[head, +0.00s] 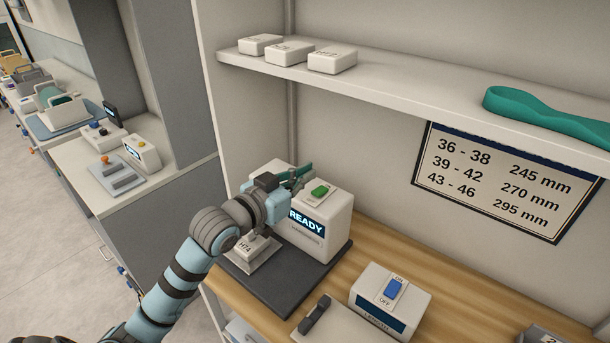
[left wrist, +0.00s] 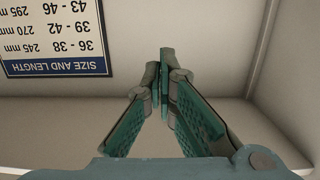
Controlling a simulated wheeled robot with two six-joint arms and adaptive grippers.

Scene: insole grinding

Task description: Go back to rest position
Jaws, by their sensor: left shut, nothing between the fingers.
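My left gripper (head: 301,176) is at the upper back of the white machine with a lit READY display (head: 306,223), by its green button (head: 320,190). From the head view I cannot tell whether it touches the machine. In the left wrist view the teal fingers of the gripper (left wrist: 165,75) come together at their tips, with nothing between them. My right gripper is not in view.
A white block marked H74 (head: 250,256) stands on the machine's dark base (head: 275,289). A white switch box (head: 390,300) is on the wooden bench at right. Above runs a shelf (head: 420,92) with white blocks (head: 332,60) and a green insole (head: 545,112).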

